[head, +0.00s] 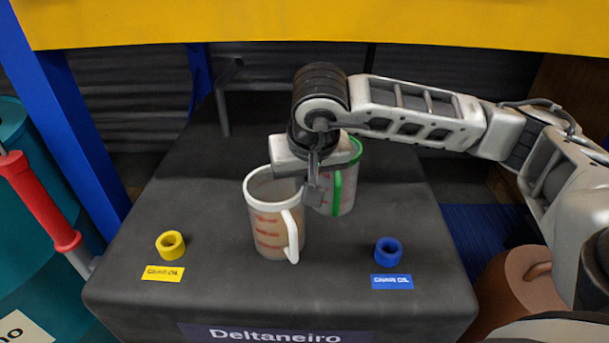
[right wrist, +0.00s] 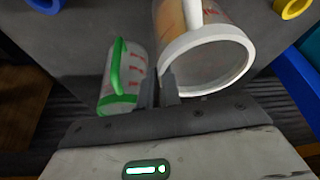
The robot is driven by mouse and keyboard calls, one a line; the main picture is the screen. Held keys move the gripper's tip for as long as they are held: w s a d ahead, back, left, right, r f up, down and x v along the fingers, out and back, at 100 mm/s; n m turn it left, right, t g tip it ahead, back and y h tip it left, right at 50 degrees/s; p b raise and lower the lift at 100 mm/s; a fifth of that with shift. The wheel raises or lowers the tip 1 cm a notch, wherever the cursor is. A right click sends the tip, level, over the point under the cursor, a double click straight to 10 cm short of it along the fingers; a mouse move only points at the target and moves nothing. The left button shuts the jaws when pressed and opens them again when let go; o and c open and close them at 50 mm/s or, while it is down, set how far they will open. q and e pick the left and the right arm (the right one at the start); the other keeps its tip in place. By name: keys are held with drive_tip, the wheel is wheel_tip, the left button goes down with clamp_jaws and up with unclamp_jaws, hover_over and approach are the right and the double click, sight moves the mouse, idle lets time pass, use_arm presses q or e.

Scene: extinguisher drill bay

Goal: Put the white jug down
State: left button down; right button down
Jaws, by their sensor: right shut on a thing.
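The white jug (head: 265,225) is upright over the middle of the black table, with a white rim, white handle, red markings and tan contents. It also shows in the right wrist view (right wrist: 207,47). I cannot tell whether its base touches the table. My right gripper (head: 314,190) is shut on the right side of its rim; in the right wrist view the fingers (right wrist: 160,92) overlap the rim edge. The finger contact is partly hidden. My left gripper is out of view.
A green-rimmed jug (head: 349,185) stands close behind and right, partly hidden by my gripper. A yellow ring (head: 171,245) and a blue ring (head: 388,251) lie on the black table (head: 215,300) near labels. The table's left rear is clear. A yellow beam (head: 300,22) crosses above.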

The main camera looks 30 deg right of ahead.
drive_tip(key=shift+f, duration=0.2)
drive_tip(key=c, duration=1.6)
unclamp_jaws()
drive_tip(key=v, duration=1.2)
